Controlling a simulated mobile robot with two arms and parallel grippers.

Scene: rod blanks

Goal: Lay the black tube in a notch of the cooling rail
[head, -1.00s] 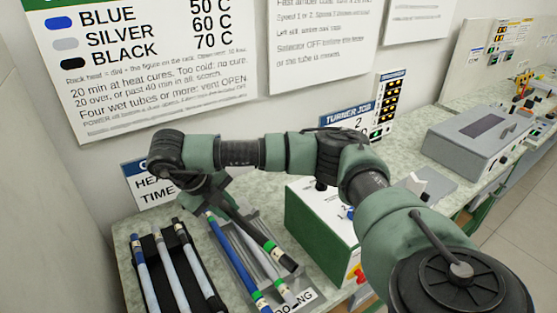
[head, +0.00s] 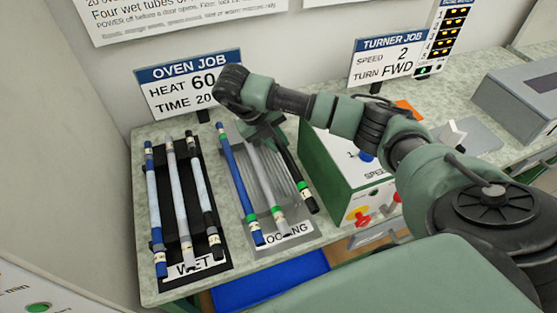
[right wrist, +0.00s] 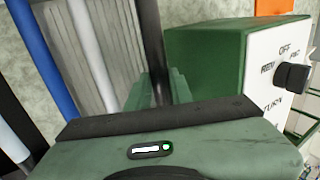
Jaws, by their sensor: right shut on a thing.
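The black tube (head: 298,180), with a green band near its lower end, is at the right side of the grey cooling rail (head: 289,229). My right gripper (head: 270,134) is shut on its upper part. The tube also shows in the right wrist view (right wrist: 152,45), running up from the gripper. I cannot tell whether it touches a notch or hangs just above. A blue tube (head: 238,180) and a silver tube (head: 267,180) lie in the rail to its left. The gripper's fingertips are largely hidden by the arm. My left gripper is not in view.
A black WET rack (head: 222,275) with blue, silver and black tubes stands left of the rail. A green machine box (head: 335,170) with knobs stands close on the right. The oven job sign (head: 190,85) is behind. The bench's front edge is just below the rail.

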